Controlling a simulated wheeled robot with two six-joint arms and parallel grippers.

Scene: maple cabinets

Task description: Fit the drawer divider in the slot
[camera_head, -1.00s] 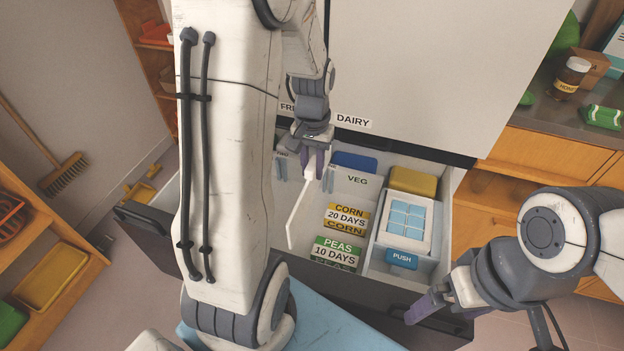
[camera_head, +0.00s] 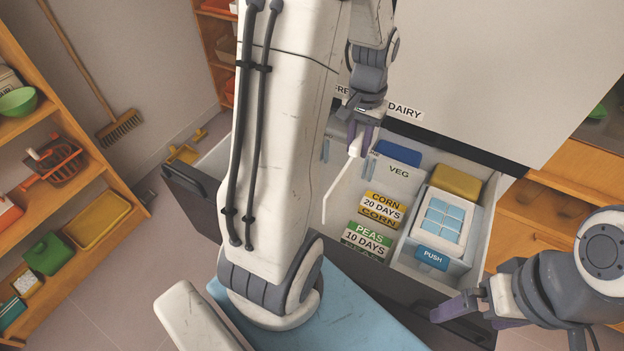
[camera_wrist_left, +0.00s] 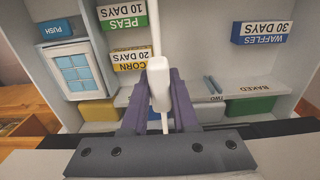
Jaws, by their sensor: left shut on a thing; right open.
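The drawer divider (camera_head: 341,188) is a thin white panel with a thick white grip at its top. My left gripper (camera_head: 361,140) is shut on that grip, and the panel slants down over the open drawer (camera_head: 288,256). In the left wrist view the divider's grip (camera_wrist_left: 159,88) sits between the purple fingers (camera_wrist_left: 158,108), and the panel shows edge-on beyond it. Blue marks (camera_wrist_left: 212,84) show on the drawer's ledge right of the divider. The slot itself and the divider's seating are not clear. My right gripper (camera_head: 468,312) is open and empty at the drawer's front right.
Corn (camera_head: 381,208) and peas (camera_head: 367,240) boxes stand right of the divider. A white box with blue squares (camera_head: 441,220) and a yellow box (camera_head: 456,182) sit further right. A waffles box (camera_wrist_left: 262,32) lies across the divider.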

